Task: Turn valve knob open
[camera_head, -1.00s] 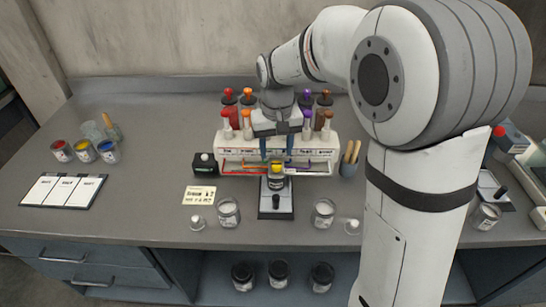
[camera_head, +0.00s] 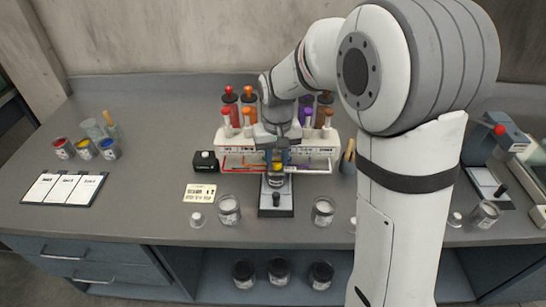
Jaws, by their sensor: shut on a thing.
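A white paint dispenser (camera_head: 231,147) stands at the back middle of the bench, with coloured cylinders in a row. My gripper (camera_head: 277,160) points down at the front middle of the dispenser, its two blue fingers close together. It is shut on what appears to be the valve knob, which the fingers and wrist hide. I cannot tell how far the knob is turned. A glass jar (camera_head: 276,181) with yellow at its top stands just below the fingers, on a dark scale (camera_head: 276,204).
Clear jars (camera_head: 229,210) and (camera_head: 323,211) flank the scale. A black box (camera_head: 205,162) and label card (camera_head: 199,193) are at its left. Paint pots (camera_head: 86,149) and a chart (camera_head: 63,188) lie further left. The bench's left middle is free.

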